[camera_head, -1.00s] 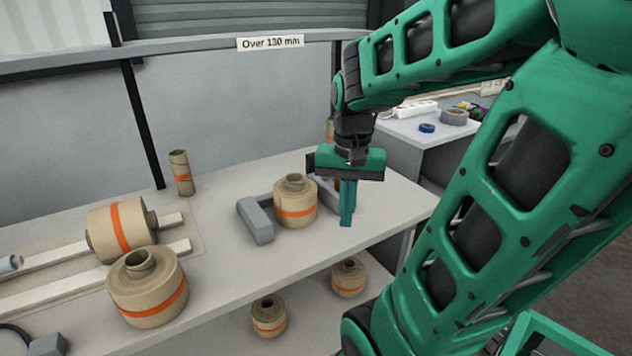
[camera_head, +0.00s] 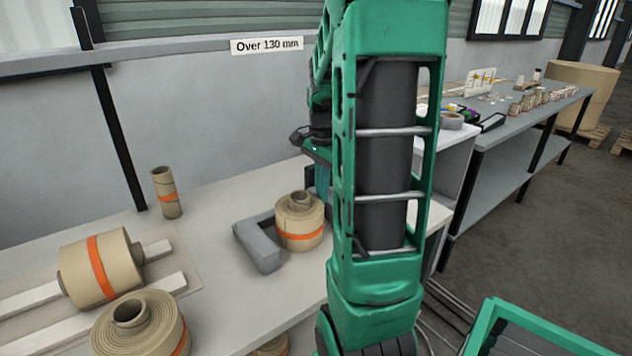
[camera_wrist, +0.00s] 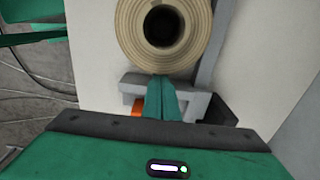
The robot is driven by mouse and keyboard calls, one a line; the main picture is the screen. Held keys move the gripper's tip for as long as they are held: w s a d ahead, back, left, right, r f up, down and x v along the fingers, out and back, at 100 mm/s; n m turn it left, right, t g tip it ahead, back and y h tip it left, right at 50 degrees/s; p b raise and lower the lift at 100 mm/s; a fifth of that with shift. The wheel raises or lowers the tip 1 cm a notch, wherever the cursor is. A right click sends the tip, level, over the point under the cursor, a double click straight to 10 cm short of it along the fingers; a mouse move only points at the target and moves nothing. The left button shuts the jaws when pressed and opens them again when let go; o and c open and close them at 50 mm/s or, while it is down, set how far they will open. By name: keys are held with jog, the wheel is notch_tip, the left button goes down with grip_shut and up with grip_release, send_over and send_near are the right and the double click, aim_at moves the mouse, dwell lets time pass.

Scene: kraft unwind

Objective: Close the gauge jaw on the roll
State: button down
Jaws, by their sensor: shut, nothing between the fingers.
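The kraft roll (camera_head: 300,222) with an orange band stands upright on the bench, beside the grey fixed arm of the gauge (camera_head: 258,246). In the wrist view the roll (camera_wrist: 165,40) shows from above with its dark core. The grey gauge jaw (camera_wrist: 130,88) lies across the near side of the roll, close to it; I cannot tell if they touch. My gripper (camera_wrist: 165,88) is shut and empty, its green fingers pointing down at the jaw, over part of it. An orange patch shows beside the fingers.
Two larger rolls (camera_head: 100,268) (camera_head: 140,325) are at the left, one on white rails (camera_head: 150,290). A slim roll (camera_head: 166,192) stands at the back. An "Over 130 mm" sign (camera_head: 267,45) hangs on the wall rail. Another bench (camera_head: 490,130) stands at the right.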

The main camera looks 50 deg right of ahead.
aim_at(309, 209)
jog(key=shift+f, duration=1.95)
jog(key=shift+w+a, duration=0.25)
jog(key=shift+a, duration=0.8)
jog(key=shift+w+a, duration=0.2)
jog(key=shift+a, duration=0.8)
jog(key=shift+r, duration=0.1)
